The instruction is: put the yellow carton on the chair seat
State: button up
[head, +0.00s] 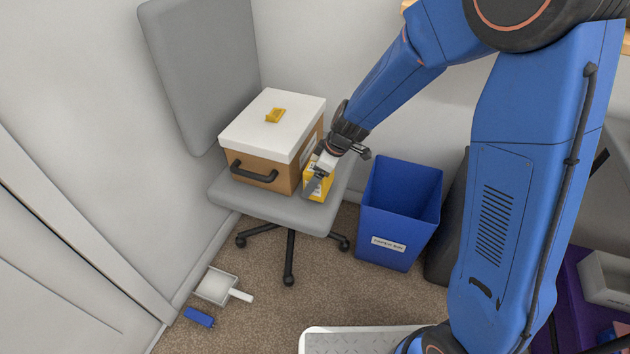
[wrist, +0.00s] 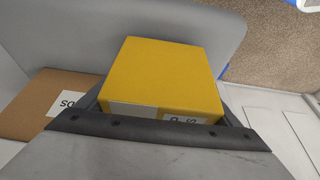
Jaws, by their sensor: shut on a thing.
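The yellow carton (head: 319,186) is at the right part of the grey chair seat (head: 285,210), close beside a brown box with a white lid. My gripper (head: 322,172) is shut on the carton from above. In the wrist view the carton (wrist: 165,72) fills the middle, between the fingers, with the grey seat (wrist: 225,30) behind it. The carton looks upright and at or very near the seat surface; I cannot tell whether it touches it. My gripper hides part of the carton in the head view.
The brown box (head: 262,172) with a white lid takes up much of the seat, with a small yellow thing (head: 275,115) on top. The chair backrest (head: 200,75) rises behind. A blue bin (head: 399,212) stands right of the chair. A dustpan (head: 218,287) and a blue object (head: 199,317) lie on the carpet.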

jog(key=shift+f, duration=0.9)
jog(key=o, duration=1.1)
jog(key=shift+f, duration=0.15)
jog(key=v, duration=1.1)
jog(key=shift+r, duration=0.35)
jog(key=shift+d+r, duration=0.1)
jog(key=shift+r, duration=0.2)
